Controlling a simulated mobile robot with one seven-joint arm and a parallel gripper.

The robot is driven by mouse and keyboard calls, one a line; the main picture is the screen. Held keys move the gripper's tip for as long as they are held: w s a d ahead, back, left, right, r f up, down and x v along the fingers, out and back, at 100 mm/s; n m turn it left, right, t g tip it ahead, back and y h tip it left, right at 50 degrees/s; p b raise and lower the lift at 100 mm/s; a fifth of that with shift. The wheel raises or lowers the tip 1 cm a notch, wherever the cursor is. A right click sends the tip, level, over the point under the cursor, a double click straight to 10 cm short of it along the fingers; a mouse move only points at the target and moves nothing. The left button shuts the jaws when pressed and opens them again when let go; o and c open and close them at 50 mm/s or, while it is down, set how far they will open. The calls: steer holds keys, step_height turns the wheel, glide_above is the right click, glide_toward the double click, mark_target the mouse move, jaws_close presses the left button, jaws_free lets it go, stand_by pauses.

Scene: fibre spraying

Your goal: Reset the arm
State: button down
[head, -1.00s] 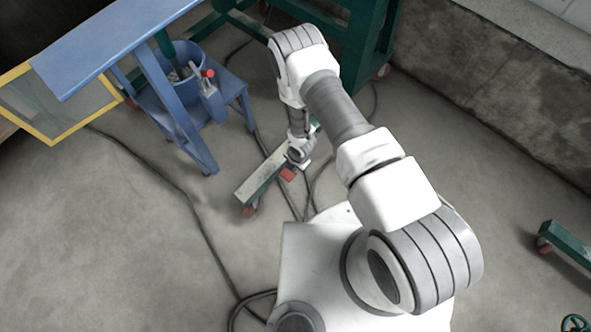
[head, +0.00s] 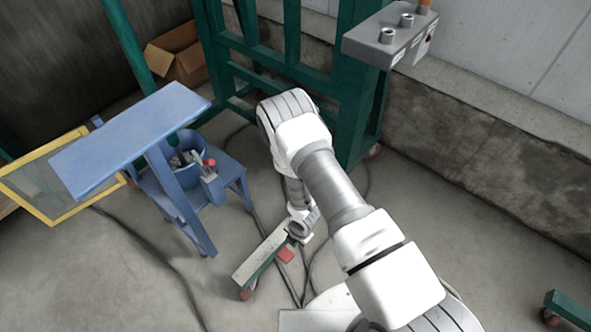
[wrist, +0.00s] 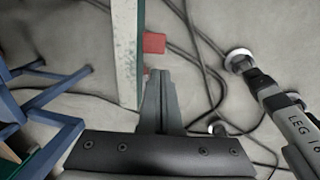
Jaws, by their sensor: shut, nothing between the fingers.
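My arm reaches out from the bottom right of the head view and bends down at its far end, above the concrete floor. My gripper (wrist: 160,78) shows in the wrist view with its fingers together and nothing between them. It points at the floor, beside a pale, worn beam (wrist: 126,50) with a red block (wrist: 153,43) on its side. In the head view the gripper's fingers are hidden behind my wrist, near the beam (head: 262,254).
A blue stand (head: 130,138) with a bucket (head: 188,166) is at the left. A yellow-framed panel (head: 50,222) leans beside it. A green frame (head: 291,75) stands behind my arm, near a low concrete wall (head: 480,160). Cables (wrist: 205,75) cross the floor.

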steer(key=w+d+r+m+t, duration=0.1)
steer(key=w+r+m, duration=0.25)
steer(key=r, duration=0.55)
steer(key=w+d+r+m+h, duration=0.1)
steer(key=w+d+r+m, duration=0.2)
steer(key=r, duration=0.5)
steer(key=w+r+m+t, duration=0.1)
steer(key=w+r+m, duration=0.3)
steer(key=r, duration=0.5)
steer(key=s+d+r+m+t, duration=0.1)
steer(key=d+r+m, duration=0.2)
steer(key=r, duration=0.6)
steer(key=s+d+r+m, duration=0.1)
steer(key=d+r+m, duration=0.2)
steer(key=r, duration=0.6)
steer(key=s+d+r+m+t, duration=0.1)
steer(key=s+d+r+m, duration=0.2)
steer(key=s+r+m, duration=0.6)
steer(key=s+d+r+m+t, duration=0.1)
steer(key=s+d+r+m, duration=0.15)
steer(key=s+r, duration=0.7)
step_height(320, 180, up, 18)
steer(key=s+p, duration=0.2)
steer(key=p, duration=1.8)
steer(key=shift+s+g, duration=0.25)
steer(key=shift+g, duration=0.05)
